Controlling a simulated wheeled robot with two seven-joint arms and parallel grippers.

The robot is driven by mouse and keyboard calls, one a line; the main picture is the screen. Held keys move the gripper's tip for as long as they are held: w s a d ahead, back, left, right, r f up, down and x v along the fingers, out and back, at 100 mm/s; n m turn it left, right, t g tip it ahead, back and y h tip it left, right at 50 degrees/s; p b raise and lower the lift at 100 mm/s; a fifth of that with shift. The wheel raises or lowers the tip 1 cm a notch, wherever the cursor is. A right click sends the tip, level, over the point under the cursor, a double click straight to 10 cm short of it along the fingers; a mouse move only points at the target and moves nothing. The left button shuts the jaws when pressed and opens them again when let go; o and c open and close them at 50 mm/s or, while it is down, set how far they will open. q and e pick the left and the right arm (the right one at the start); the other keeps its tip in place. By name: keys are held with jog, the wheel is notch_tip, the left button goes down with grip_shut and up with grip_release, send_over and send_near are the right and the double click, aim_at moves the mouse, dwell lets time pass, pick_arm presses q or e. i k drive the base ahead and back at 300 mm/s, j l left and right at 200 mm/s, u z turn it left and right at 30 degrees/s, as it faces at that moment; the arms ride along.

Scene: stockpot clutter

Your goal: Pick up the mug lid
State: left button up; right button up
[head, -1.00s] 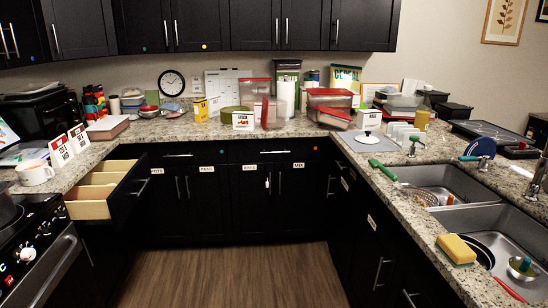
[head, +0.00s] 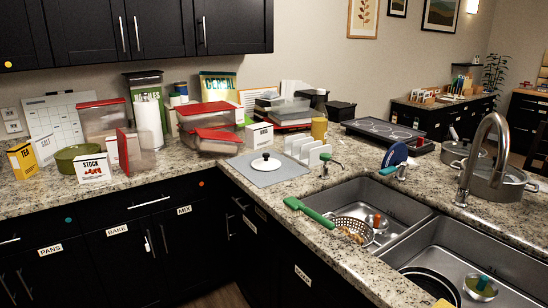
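A small white round lid with a black knob (head: 266,162) lies on a grey mat (head: 288,178) at the counter corner. A small round piece with a teal top (head: 480,287) is in the near sink basin. A piece with a red top (head: 376,222) is in the far basin, partly beside a strainer. I cannot tell for sure which of these is the mug lid. No mug is clearly seen. Neither of my grippers is in view.
A green-handled strainer (head: 350,230) hangs over the far sink (head: 405,207). A white rack (head: 308,150), a tall faucet (head: 470,165) and a pot (head: 498,180) stand around. Red-lidded containers (head: 207,117) crowd the back counter.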

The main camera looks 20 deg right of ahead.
aim_at(265, 163)
jog(key=i+j+z, duration=0.15)
jog(key=i+z, duration=0.25)
jog(key=i+j+z, duration=0.2)
jog(key=z, duration=0.2)
jog(key=i+j+z, duration=0.45)
jog(key=j+z, duration=0.3)
jog(key=i+j+z, duration=0.2)
jog(key=j+z, duration=0.25)
jog(key=j, duration=0.15)
jog(key=i+j+z, duration=0.1)
jog(key=j+z, duration=0.35)
jog(key=j, duration=0.15)
jog(key=j+z, duration=0.45)
jog(key=j, duration=0.15)
jog(key=j+z, duration=0.15)
jog(key=j, duration=0.3)
jog(key=k, duration=0.05)
